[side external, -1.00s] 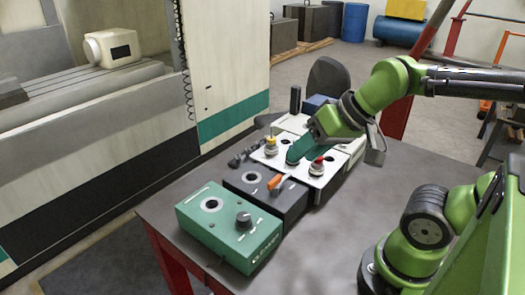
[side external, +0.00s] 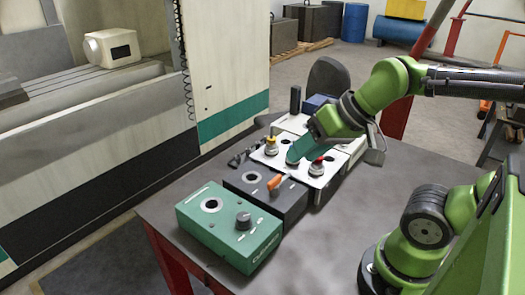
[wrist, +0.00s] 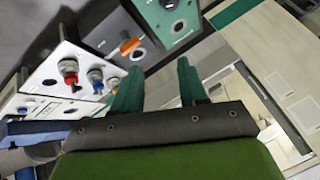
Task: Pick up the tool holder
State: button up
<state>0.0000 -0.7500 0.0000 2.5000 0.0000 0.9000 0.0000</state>
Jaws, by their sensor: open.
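The wrist view shows the red-topped holder (wrist: 69,72) beside a blue-topped holder (wrist: 95,77); a yellow top is partly hidden behind my left finger. My gripper (side external: 294,155) hangs over the white base, its teal fingers between the yellow and red tops in the side view. In the wrist view my gripper (wrist: 158,78) is open, with nothing between the fingers.
A black box (side external: 255,203) with an orange part (side external: 276,181) and a green control box (side external: 228,238) with a knob stand at the front. A dark chair back (side external: 329,77) rises behind the table. The right side of the table (side external: 400,180) is clear.

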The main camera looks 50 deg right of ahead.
jog(key=o, duration=0.4)
jog(key=n+g+h, duration=0.2)
jog(key=n+g, duration=0.1)
jog(key=g, duration=0.3)
send_over(317, 168)
jog(key=w, duration=0.1)
jog(key=d+r+n+g, duration=0.1)
jog(key=d+n, duration=0.1)
jog(key=n, duration=0.4)
jog(key=f, duration=1.6)
jog(key=shift+s+a+f, duration=0.15)
jog(key=shift+a, duration=0.1)
